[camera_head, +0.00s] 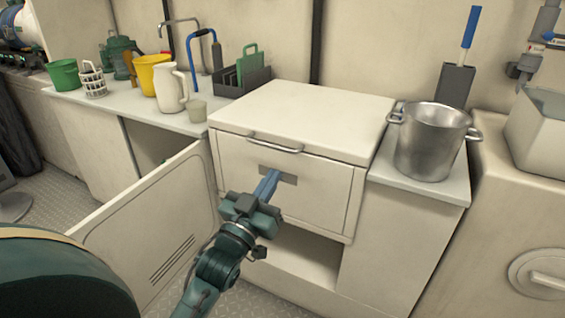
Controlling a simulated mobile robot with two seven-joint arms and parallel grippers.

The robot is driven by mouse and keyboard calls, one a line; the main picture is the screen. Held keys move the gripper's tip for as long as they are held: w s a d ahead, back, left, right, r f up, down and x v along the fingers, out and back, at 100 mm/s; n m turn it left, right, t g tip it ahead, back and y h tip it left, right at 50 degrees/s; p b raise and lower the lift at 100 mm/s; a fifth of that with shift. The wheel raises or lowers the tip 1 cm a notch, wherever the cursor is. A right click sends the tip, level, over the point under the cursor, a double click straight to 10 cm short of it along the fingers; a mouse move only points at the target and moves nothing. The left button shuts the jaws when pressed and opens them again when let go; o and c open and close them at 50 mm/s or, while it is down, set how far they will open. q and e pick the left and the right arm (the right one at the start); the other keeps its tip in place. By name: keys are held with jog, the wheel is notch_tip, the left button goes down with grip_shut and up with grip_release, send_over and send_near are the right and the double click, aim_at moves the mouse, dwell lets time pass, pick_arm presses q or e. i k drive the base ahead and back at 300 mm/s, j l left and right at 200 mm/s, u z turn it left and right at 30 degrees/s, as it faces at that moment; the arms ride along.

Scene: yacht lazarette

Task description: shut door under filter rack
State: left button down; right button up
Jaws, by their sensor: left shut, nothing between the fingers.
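The cream cupboard door (150,222) stands wide open at the left, swung out into the room. It has slots low on its face. Its right edge is near the corner of the lidded cabinet. The dark cupboard opening (152,150) shows behind it, partly hidden by the door. The filter rack (243,82), a dark holder with green plates, stands on the counter above, towards its right end. My left gripper (270,180), with blue fingers, is shut and empty. It is right of the door, in front of the lidded cabinet's front panel; contact is unclear. My right gripper is not in view.
The lidded cabinet (310,120) has a bar handle and an open gap below. A steel pot (430,142) stands on the right counter. Some floor (45,190) is clear left of the door.

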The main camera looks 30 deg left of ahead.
aim_at(147, 235)
jog(key=k+l, duration=0.1)
jog(key=k, duration=0.9)
